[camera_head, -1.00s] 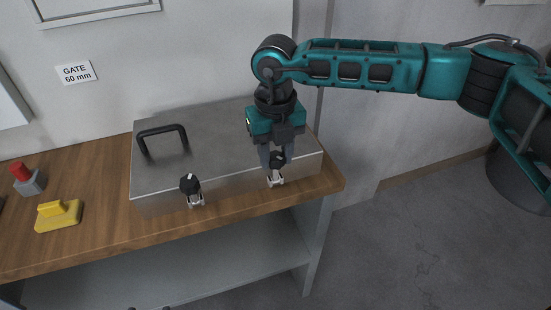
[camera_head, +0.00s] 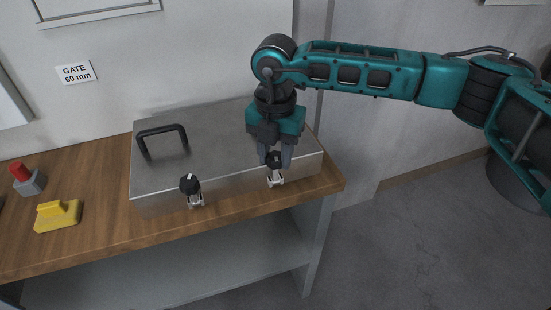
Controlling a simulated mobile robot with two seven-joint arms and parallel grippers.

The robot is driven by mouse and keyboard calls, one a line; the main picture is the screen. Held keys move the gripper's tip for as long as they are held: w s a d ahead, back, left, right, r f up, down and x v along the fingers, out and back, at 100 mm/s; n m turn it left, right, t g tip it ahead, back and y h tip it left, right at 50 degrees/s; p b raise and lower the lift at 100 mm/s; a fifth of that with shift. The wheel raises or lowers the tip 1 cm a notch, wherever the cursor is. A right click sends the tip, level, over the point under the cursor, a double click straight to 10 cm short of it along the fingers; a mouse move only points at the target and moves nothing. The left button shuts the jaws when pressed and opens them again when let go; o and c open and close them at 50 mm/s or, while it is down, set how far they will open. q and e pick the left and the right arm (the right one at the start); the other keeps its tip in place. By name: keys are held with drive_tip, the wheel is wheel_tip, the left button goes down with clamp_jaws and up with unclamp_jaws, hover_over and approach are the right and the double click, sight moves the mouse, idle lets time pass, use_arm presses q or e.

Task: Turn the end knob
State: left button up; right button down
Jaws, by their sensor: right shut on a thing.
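A grey metal box (camera_head: 220,148) with a black handle on its lid lies on the wooden bench. Two black knobs on small pale brackets sit at its front edge. The end knob (camera_head: 275,159) is the right one, near the bench's right end. My right gripper (camera_head: 275,162) points down over it, with its fingers shut on either side of the knob. The knob's sides are partly hidden by the fingers. The other knob (camera_head: 190,184) stands free to the left. My left gripper is not in view.
On the wooden bench (camera_head: 100,205) at the left are a yellow block (camera_head: 58,216) and a grey block with a red top (camera_head: 28,180). A black lid handle (camera_head: 162,138) stands up on the box. Open floor (camera_head: 420,240) lies to the right.

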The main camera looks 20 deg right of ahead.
drive_tip(key=m, duration=0.5)
drive_tip(key=shift+p, duration=0.3)
drive_tip(key=m, duration=0.3)
